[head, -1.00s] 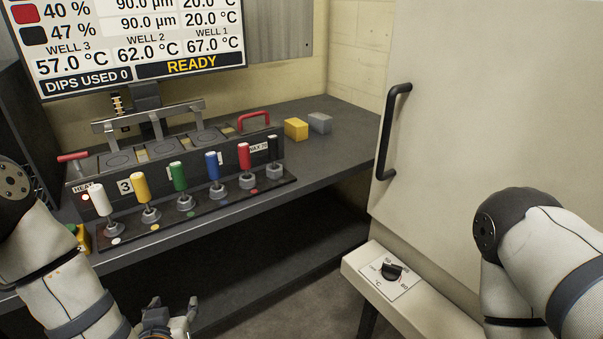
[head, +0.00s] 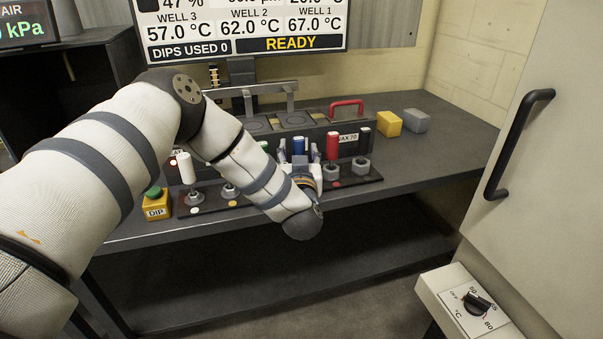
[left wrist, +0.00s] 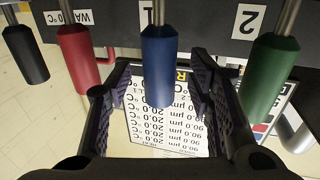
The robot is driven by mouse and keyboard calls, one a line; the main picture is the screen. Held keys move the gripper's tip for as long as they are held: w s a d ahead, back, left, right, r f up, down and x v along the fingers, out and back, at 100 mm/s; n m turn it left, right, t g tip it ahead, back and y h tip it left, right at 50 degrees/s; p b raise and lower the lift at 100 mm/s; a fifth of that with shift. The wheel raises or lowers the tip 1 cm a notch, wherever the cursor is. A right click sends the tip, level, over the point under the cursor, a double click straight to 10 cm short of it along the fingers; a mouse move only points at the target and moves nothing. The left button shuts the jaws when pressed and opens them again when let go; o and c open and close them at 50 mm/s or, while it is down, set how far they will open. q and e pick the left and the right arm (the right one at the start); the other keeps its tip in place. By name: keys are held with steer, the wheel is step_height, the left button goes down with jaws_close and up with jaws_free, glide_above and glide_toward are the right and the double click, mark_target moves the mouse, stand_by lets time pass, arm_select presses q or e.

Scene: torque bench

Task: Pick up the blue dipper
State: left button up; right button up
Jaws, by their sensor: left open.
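The blue dipper (head: 298,146) stands upright in the row of dippers on the bench, partly hidden behind my left gripper. It also shows in the left wrist view (left wrist: 158,62), where its handle lies between the two open fingers with a gap on each side. My left gripper (head: 299,163) is open and empty, with a finger to either side of the blue handle; it also shows in the left wrist view (left wrist: 160,84). My right gripper is not in view.
A red dipper (head: 332,146) and a black dipper (head: 365,142) stand right of the blue one. A green dipper (left wrist: 269,75) shows on its other side. A white dipper (head: 186,168) and the DIP button box (head: 156,205) are at left. A cabinet door handle (head: 515,140) is at right.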

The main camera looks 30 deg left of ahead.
arm_select(q)
steer(key=shift+x, duration=0.8)
steer(key=shift+c, duration=0.4)
jaws_close()
steer(key=shift+r, duration=0.1)
